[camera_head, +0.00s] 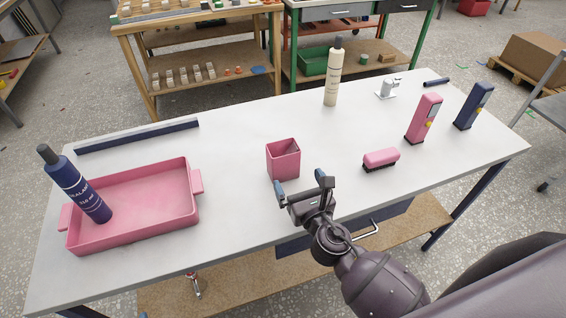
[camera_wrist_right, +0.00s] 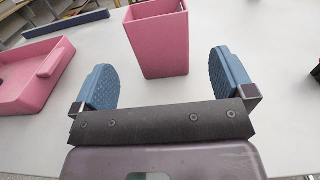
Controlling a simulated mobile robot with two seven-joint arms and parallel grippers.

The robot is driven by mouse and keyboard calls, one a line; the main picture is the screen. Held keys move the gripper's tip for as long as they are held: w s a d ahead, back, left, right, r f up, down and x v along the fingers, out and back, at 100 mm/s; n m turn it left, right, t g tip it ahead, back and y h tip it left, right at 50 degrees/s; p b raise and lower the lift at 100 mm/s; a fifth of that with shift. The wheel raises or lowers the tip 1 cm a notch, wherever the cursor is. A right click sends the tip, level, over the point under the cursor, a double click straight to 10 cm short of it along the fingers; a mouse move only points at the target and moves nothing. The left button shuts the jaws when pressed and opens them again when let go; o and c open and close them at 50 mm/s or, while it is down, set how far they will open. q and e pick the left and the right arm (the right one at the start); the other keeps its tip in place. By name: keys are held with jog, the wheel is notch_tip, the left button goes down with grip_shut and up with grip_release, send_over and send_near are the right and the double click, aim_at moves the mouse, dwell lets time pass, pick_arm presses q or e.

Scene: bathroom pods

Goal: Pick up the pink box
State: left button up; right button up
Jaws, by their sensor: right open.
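The pink box (camera_head: 284,161) is an open-topped square cup standing upright near the middle of the white table. It also shows in the right wrist view (camera_wrist_right: 160,45), just ahead of the fingers and between their lines. My right gripper (camera_head: 302,187) is open and empty, on the near side of the box. Its two blue fingertips (camera_wrist_right: 161,80) are spread wider than the box appears, with a gap still visible in front of them. My left gripper is in neither view.
A pink tray (camera_head: 140,238) with a dark blue bottle (camera_head: 75,185) leaning in it is at left. A dark bar (camera_head: 138,136) lies behind it. A pink brush (camera_head: 381,159), a cream bottle (camera_head: 333,78) and pink (camera_head: 423,118) and blue (camera_head: 473,106) upright devices stand to the right.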

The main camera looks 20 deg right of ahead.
aim_at(287, 163)
jog(key=w, duration=0.9)
jog(key=shift+w+a+f, duration=0.25)
jog(key=shift+a+f, duration=0.05)
jog(key=shift+a, duration=0.05)
jog(key=shift+w, duration=0.5)
jog(key=shift+c, duration=0.5)
jog(key=c, duration=0.6)
jog(key=shift+c, duration=0.2)
jog(key=shift+r, duration=0.1)
